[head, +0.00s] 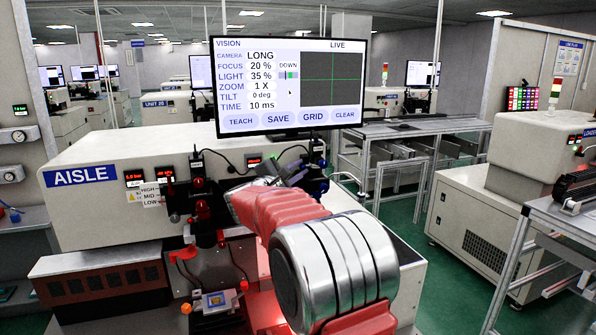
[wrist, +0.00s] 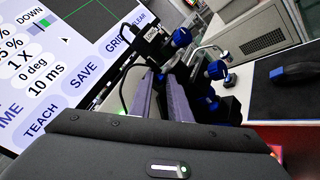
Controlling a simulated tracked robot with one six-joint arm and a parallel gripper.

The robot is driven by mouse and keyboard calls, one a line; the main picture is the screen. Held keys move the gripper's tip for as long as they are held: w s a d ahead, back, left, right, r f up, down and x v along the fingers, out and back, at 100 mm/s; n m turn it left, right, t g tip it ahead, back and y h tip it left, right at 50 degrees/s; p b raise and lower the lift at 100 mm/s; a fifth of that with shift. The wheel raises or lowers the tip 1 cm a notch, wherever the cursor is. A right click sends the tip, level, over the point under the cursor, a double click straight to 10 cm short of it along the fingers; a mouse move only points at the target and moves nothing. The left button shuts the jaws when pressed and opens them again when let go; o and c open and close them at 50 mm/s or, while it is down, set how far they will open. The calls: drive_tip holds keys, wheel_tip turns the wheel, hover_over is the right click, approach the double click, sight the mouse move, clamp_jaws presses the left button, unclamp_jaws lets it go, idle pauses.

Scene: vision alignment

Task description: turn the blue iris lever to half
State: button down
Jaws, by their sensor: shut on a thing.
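My gripper (wrist: 163,88) reaches in at the blue-knobbed optics post under the monitor, its two fingers close together. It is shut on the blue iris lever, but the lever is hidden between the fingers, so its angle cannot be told. Blue knobs (wrist: 217,70) on dark mounts show just right of the fingertips in the wrist view, with another blue knob (wrist: 181,37) beyond.
The monitor (head: 290,85) stands behind the post, close to my gripper. A red-knobbed post (head: 200,195) is to the left on the AISLE machine (head: 110,215). A small lit stage (head: 215,302) sits low in front. Black cables hang near the posts.

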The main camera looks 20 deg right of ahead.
drive_tip(key=shift+w, duration=0.2)
drive_tip(key=shift+w+a+m+g+h, duration=0.1)
drive_tip(key=shift+w+m+g+h, duration=0.15)
drive_tip(key=shift+m+g+h, duration=0.55)
drive_tip(key=c, duration=1.7)
unclamp_jaws()
drive_tip(key=shift+o, duration=0.2)
drive_tip(key=v, duration=1.3)
drive_tip(key=shift+s+a, duration=0.2)
drive_tip(key=shift+a, duration=0.15)
